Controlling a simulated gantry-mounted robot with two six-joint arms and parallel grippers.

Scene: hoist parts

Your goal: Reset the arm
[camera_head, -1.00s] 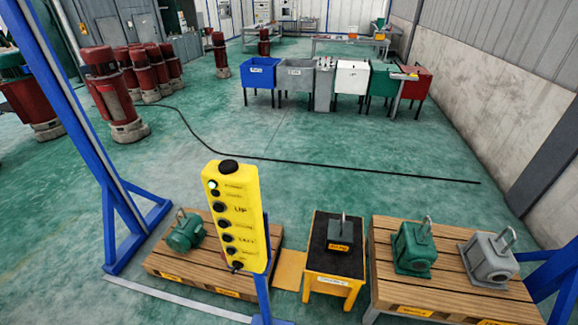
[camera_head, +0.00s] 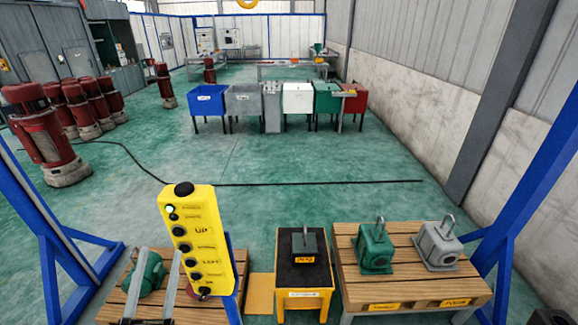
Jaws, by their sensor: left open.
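My left gripper (camera_head: 159,254) shows at the lower left of the head view, with two grey fingers spread apart and nothing between them. It appears in front of the left wooden pallet (camera_head: 116,306), and one finger covers part of the green motor (camera_head: 153,274) there. I cannot tell how far above the motor it is. The yellow pendant (camera_head: 200,236) with its column of buttons stands just right of the gripper. My right gripper does not show.
A dark block sits on the small yellow-framed table (camera_head: 286,275). A green housing (camera_head: 373,247) and a grey housing (camera_head: 437,245) stand on the right pallet (camera_head: 405,287). Coloured bins (camera_head: 298,99) and red cylinders (camera_head: 42,140) stand farther back. Open green floor lies between.

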